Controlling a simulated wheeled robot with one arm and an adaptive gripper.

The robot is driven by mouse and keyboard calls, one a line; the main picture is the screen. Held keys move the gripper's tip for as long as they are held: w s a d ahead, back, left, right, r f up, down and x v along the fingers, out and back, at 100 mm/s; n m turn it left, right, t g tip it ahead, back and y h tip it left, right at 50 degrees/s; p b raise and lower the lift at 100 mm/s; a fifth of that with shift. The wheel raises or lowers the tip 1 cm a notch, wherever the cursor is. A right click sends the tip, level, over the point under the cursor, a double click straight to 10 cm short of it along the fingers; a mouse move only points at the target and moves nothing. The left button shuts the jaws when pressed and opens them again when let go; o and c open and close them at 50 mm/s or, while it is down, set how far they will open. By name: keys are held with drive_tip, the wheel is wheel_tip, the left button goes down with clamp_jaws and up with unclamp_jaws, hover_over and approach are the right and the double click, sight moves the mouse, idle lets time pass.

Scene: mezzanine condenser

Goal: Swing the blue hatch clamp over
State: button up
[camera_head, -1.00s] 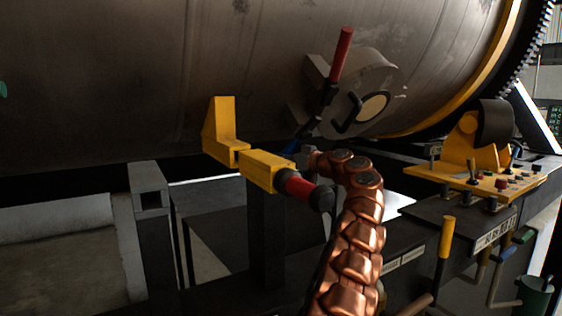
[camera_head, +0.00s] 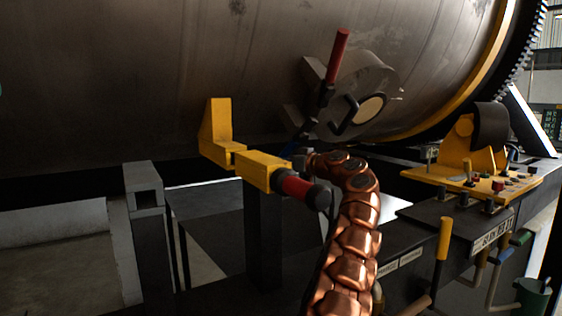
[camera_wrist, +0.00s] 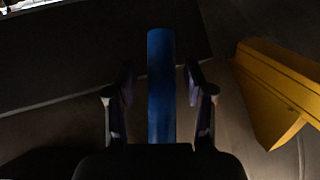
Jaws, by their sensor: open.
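The blue clamp bar (camera_wrist: 161,90) stands upright in the middle of the wrist view. In the head view, only a small dark blue piece (camera_head: 289,149) shows below the round hatch (camera_head: 362,100), near the end of my copper arm. My gripper (camera_wrist: 160,78) is open, with one dark finger on each side of the blue bar. Gaps show between the bar and both fingers. In the head view the gripper is mostly hidden behind the arm's bend and the yellow bracket. The bar's lower end is hidden by the gripper body in the wrist view.
A yellow bracket (camera_head: 218,138) with a red-and-black end (camera_head: 300,188) juts out close to my arm; yellow metal (camera_wrist: 275,90) shows right of my gripper. A red-tipped lever (camera_head: 338,57) rises by the hatch. A control panel (camera_head: 480,185) stands at right.

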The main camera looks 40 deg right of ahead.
drive_tip(key=shift+s+d+r, duration=0.1)
drive_tip(key=shift+s+r, duration=0.05)
drive_tip(key=shift+s, duration=0.45)
drive_tip(key=v, duration=1.1)
drive_tip(key=shift+w, duration=0.1)
